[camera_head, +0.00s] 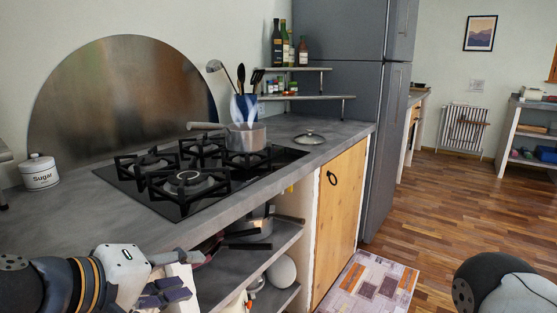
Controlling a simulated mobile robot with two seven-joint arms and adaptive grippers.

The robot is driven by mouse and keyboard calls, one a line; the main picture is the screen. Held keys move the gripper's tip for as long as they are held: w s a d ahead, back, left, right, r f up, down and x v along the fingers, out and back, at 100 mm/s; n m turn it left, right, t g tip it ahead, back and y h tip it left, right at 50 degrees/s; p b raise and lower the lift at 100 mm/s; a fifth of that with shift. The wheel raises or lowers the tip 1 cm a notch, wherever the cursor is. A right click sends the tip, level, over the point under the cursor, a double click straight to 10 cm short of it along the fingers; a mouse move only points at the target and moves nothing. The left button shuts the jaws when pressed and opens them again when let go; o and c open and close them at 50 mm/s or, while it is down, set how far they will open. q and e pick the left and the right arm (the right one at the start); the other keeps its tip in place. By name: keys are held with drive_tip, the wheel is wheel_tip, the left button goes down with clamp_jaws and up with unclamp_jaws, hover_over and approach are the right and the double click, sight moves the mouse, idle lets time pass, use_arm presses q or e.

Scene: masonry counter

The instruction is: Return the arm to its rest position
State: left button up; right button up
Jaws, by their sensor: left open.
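My left gripper (168,280) is in the lower left of the head view, in front of the counter's front edge and near the open shelves below it. Its fingers are apart, and I see nothing held between them. My left arm comes in from the lower left corner. On the right, a rounded dark and light part of my right arm (505,285) shows at the bottom edge. My right gripper is outside the view.
A grey counter (90,222) carries a gas hob (190,180) with a saucepan (246,137) on it. A lid (308,138) and a sugar jar (40,173) stand nearby. Pans (252,228) sit on the shelf below. Wooden floor (425,220) at right is clear.

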use_arm(q)
drive_tip(key=s+a+f+m+g+y, duration=0.1)
drive_tip(key=s+f+m+g+y, duration=0.15)
drive_tip(key=s+f, duration=0.65)
drive_tip(key=s+a+f+m+g+y, duration=0.1)
drive_tip(key=s+f+g, duration=0.35)
drive_tip(key=f, duration=0.85)
drive_tip(key=s+a+f+m+g+y, duration=0.1)
drive_tip(key=s+a+f, duration=0.1)
drive_tip(key=s, duration=0.5)
drive_tip(key=s+a+f+m+g, duration=0.1)
drive_tip(key=s+f, duration=0.3)
drive_tip(key=s, duration=0.4)
drive_tip(key=s+a+f+m+g+y, duration=0.1)
drive_tip(key=s+a+f+m+g, duration=0.1)
drive_tip(key=s, duration=0.5)
drive_tip(key=shift+s+a+f+g+y+p, duration=0.25)
drive_tip(key=shift+a+f+g+y+p, duration=0.15)
drive_tip(key=shift+g, duration=0.2)
